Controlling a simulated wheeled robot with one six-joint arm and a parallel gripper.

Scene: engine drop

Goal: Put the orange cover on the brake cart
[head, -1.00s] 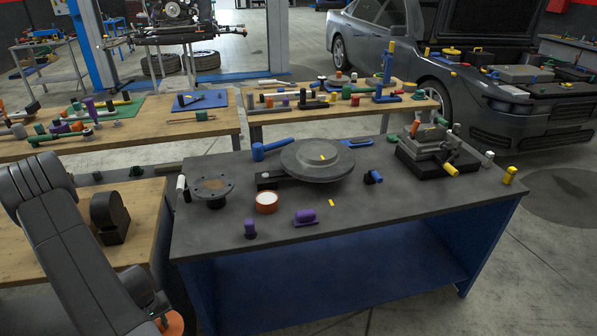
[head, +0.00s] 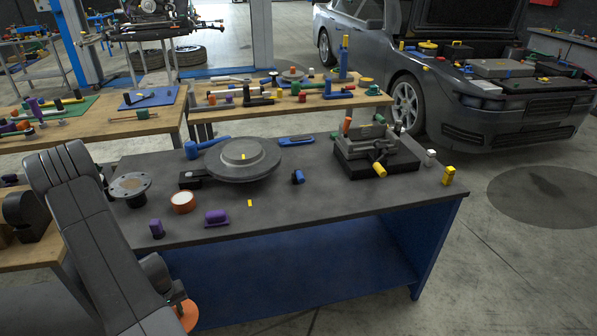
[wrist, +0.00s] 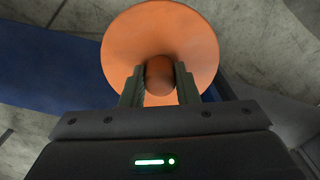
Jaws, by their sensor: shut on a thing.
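An orange round cover (wrist: 160,30) with a knob in its middle is in my gripper (wrist: 159,82). The two fingers are shut on the knob from both sides. In the head view the cover (head: 188,316) is low at left, partly hidden behind my arm, in front of the bench's left side. A dark-topped bench with blue sides (head: 330,205), which I take for the brake cart, fills the middle. A grey brake disc (head: 243,160) lies on it. The cover is apart from the bench top.
On the bench are a flanged hub (head: 130,187), an orange-and-white roll (head: 183,202), purple parts (head: 216,218), a blue hammer (head: 205,146) and a vise-like fixture (head: 375,150). The front right of the top is clear. Wooden tables and a grey car (head: 450,90) stand behind.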

